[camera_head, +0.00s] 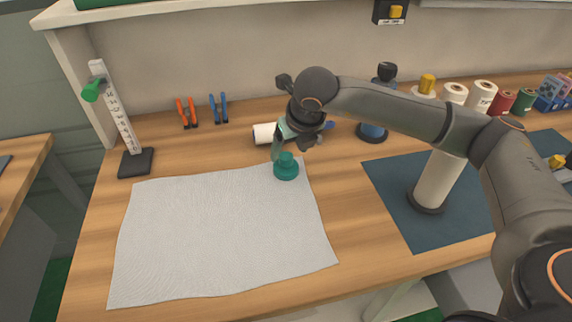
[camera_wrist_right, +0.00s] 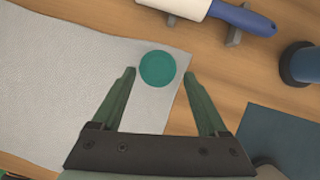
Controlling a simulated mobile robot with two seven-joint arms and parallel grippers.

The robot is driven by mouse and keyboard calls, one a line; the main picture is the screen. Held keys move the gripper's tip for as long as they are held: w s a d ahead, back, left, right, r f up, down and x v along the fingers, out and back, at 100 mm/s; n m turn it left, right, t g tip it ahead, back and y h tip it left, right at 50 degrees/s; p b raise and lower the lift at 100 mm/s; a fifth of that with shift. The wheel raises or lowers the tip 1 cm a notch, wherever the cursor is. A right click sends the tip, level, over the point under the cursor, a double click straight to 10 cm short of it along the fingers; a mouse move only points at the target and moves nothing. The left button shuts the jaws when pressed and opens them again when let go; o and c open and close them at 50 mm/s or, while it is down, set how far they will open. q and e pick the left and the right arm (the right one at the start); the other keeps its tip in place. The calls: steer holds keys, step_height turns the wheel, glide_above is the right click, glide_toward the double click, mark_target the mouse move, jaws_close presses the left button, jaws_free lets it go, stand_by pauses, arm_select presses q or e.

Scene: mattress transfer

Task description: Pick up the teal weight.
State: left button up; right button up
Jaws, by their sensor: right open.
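The teal weight (camera_head: 286,168) is a short round piece with a knob on top. It stands on the far right corner of a white textured sheet (camera_head: 220,235). In the right wrist view the weight (camera_wrist_right: 157,69) shows as a teal disc just beyond the fingertips, roughly between them. My right gripper (camera_wrist_right: 160,74) is open and empty, with one green finger to each side of the weight's line. In the head view the right gripper (camera_head: 288,146) is just behind and above the weight, partly hidden by its own wrist. I cannot tell whether a finger touches it. My left gripper is not in view.
A white roller with a blue handle (camera_wrist_right: 240,17) lies on a rest behind the weight. A dark blue mat (camera_head: 395,200) lies to the right with an upright pale cylinder (camera_head: 438,182). Orange pliers (camera_head: 187,112) and blue pliers (camera_head: 219,108) stand at the back. Bare wood surrounds the sheet.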

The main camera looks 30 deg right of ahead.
mark_target(285, 155)
steer(key=x, duration=0.4)
steer(key=shift+w+a+f, duration=0.1)
steer(key=shift+w+a, duration=0.05)
steer(key=shift+c, duration=0.4)
jaws_close()
stand_by(0.8)
